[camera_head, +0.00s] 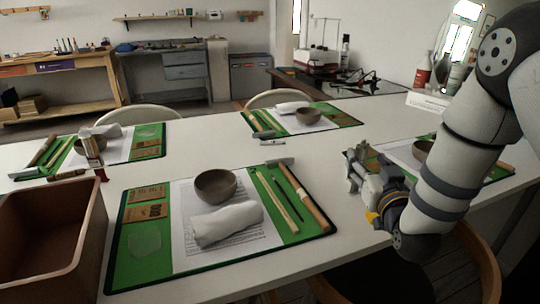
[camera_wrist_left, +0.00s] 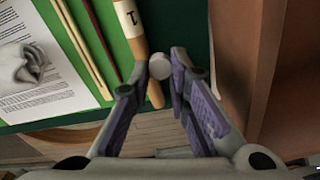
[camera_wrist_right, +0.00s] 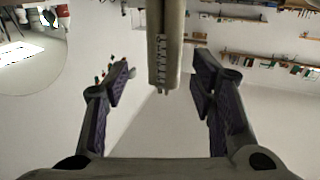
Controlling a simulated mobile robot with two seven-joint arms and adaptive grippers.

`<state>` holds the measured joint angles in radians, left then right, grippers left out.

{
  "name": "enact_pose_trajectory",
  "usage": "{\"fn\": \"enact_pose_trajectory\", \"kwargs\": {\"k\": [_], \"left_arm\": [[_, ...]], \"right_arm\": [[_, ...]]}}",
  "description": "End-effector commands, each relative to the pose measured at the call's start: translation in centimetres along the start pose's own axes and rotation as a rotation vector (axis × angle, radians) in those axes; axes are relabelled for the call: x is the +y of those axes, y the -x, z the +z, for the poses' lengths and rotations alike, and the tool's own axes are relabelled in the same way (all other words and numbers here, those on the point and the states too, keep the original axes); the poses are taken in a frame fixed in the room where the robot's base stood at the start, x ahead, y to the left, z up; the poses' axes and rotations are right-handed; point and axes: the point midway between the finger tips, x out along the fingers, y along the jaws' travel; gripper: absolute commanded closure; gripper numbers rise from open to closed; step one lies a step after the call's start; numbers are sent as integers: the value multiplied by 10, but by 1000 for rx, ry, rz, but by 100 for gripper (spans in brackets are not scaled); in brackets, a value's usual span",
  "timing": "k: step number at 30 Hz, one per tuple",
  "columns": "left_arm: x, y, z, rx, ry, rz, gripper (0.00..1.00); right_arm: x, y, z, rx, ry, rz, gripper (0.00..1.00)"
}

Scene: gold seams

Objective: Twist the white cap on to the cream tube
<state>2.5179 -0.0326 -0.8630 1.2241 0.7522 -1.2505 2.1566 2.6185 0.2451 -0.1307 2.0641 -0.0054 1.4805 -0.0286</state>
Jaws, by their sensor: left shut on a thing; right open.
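My left gripper (camera_wrist_left: 164,74) is shut on a small white round cap (camera_wrist_left: 159,66), seen end-on between its fingertips. The cap is above a brown cylindrical handle (camera_wrist_left: 131,22) with a pale label marked 1. The left gripper cannot be made out in the head view. My right gripper (camera_head: 356,172) is above the right side of the table, beyond the near mat's right edge. I cannot identify the cream tube for sure. A small pale stick-like item (camera_head: 272,142) lies mid-table.
A brown open bin (camera_head: 95,225) stands at front left. Other set mats lie farther back.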

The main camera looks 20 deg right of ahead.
Motion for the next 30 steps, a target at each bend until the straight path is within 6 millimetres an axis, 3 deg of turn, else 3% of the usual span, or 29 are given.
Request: {"fn": "enact_pose_trajectory", "kwargs": {"k": [7,19,26,30], "left_arm": [[0,-6,0,6,0,-1,90],[0,-5,0,6,0,-1,90],[0,-5,0,6,0,-1,90],[0,-5,0,6,0,-1,90]], "right_arm": [[-4,-38,0,1,1,0,49],[-4,-43,-1,0,0,0,49],[-4,-42,-1,0,0,0,100],[-4,-42,-2,1,0,0,100]]}}
